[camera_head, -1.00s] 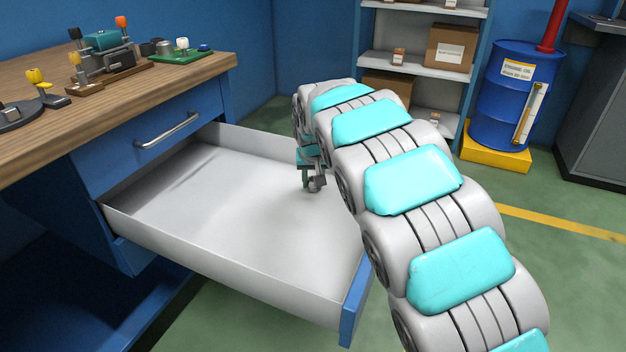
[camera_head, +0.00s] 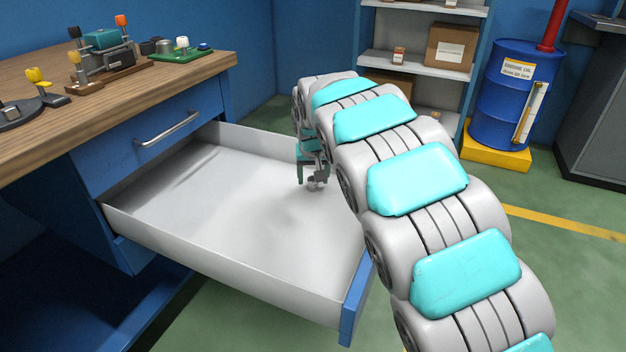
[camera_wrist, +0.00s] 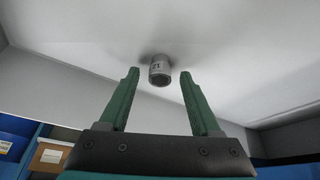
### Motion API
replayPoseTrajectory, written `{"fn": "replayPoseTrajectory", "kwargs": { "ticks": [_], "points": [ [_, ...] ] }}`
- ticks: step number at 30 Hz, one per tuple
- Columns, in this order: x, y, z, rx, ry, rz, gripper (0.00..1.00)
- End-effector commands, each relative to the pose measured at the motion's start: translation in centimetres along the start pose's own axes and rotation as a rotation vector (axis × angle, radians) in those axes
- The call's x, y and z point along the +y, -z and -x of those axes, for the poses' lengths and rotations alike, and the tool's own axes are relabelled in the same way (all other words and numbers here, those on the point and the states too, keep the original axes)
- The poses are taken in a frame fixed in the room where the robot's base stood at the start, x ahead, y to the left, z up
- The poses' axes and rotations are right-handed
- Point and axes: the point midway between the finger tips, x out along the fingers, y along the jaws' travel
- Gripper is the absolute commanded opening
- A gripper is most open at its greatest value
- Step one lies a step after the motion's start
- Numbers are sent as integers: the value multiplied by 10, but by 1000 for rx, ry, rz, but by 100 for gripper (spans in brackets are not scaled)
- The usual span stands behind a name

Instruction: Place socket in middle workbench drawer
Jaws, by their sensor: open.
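A grey metal socket marked 21 (camera_wrist: 160,70) stands against the white floor of the open workbench drawer (camera_head: 220,220), with a dark contact shadow around its far end. In the head view the socket (camera_head: 317,183) is small and partly hidden by my gripper (camera_head: 310,176). In the wrist view my gripper (camera_wrist: 160,85) is open, its two green fingers apart, with the socket in line with the gap at the fingertips. I see clear space between the socket and each finger.
The closed drawer above has a metal handle (camera_head: 168,130). The wooden worktop (camera_head: 60,125) holds several tools and parts. The drawer's low walls and blue front panel (camera_head: 357,300) surround its floor, which is otherwise empty. A shelf (camera_head: 415,65) and a blue oil drum (camera_head: 500,100) stand behind.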

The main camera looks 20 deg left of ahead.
Motion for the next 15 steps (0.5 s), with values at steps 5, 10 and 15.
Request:
{"fn": "replayPoseTrajectory", "kwargs": {
  "ticks": [5, 10, 15],
  "points": [
    [0, 1, 30, 6, 1, 0, 65],
    [0, 0, 65, 4, 0, 0, 65],
    [0, 0, 96, 2, 0, 0, 65]
  ]
}}
